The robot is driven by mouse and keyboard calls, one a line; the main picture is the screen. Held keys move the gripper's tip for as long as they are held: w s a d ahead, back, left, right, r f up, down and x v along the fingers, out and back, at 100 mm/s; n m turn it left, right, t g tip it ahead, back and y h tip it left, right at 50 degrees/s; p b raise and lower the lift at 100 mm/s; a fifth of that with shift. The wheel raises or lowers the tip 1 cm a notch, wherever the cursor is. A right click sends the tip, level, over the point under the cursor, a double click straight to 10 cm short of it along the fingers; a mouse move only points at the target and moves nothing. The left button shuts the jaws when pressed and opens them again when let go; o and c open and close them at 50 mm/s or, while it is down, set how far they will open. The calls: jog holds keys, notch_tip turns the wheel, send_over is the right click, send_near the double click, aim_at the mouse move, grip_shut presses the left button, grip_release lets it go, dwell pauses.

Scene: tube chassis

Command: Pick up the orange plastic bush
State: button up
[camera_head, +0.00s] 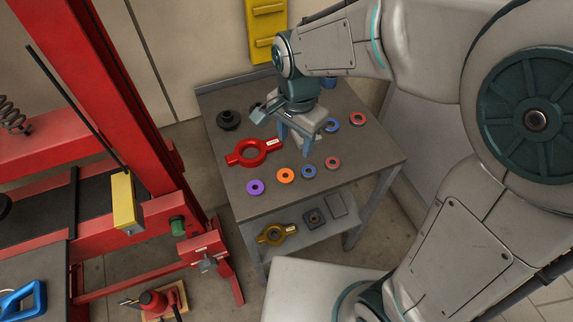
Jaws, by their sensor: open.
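The orange plastic bush (286,176) is a small ring lying flat on the grey table top (370,160), near its front edge. A purple ring (255,187) lies to its left and a blue ring (308,171) to its right. My gripper (295,149) points down above the table, behind the orange bush in this view. Its blue-grey fingers are apart, with nothing visible between them. The exact height of the fingertips over the table cannot be told.
A red ring tool with handles (253,152) lies left of my gripper. More red and blue rings (333,163) lie to the right. A black round part (228,120) stands at the back left. A red frame (120,120) stands left of the table.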

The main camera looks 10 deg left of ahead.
jog(key=a, duration=0.2)
send_over(285, 176)
jog(key=shift+m, duration=0.3)
jog(key=f, duration=0.9)
jog(key=shift+s+d+f, duration=0.1)
jog(key=shift+d+f, duration=0.1)
jog(key=shift+a+f+p, duration=0.2)
jog(key=shift+f+p, duration=0.1)
jog(key=shift+f, duration=2.25)
jog(key=c, duration=0.7)
